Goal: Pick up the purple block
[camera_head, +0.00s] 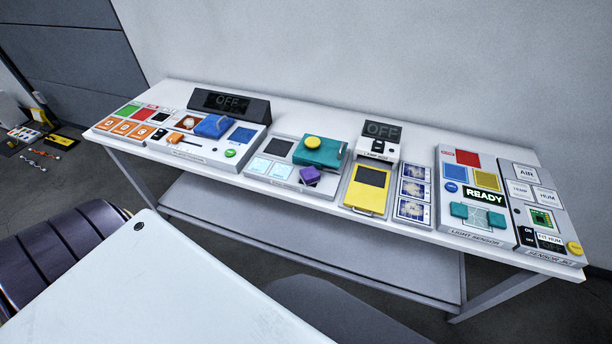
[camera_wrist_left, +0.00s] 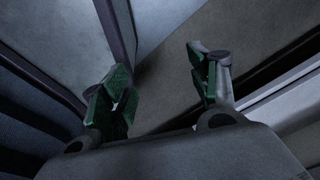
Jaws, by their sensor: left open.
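The purple block (camera_head: 310,176) is small and sits on a white panel in the middle of the long white table, just in front of a teal block (camera_head: 320,151) with a yellow round top. It looks slightly turned. My left gripper (camera_wrist_left: 160,85) shows only in the left wrist view, with its green-padded fingers apart and nothing between them. The block is not in that wrist view. Neither gripper shows in the head view.
The long white table (camera_head: 480,248) carries several panels. Left of the block are a blue block (camera_head: 213,125) and dark OFF display (camera_head: 229,104). Right are a yellow panel (camera_head: 367,196) and light sensor panel (camera_head: 475,236).

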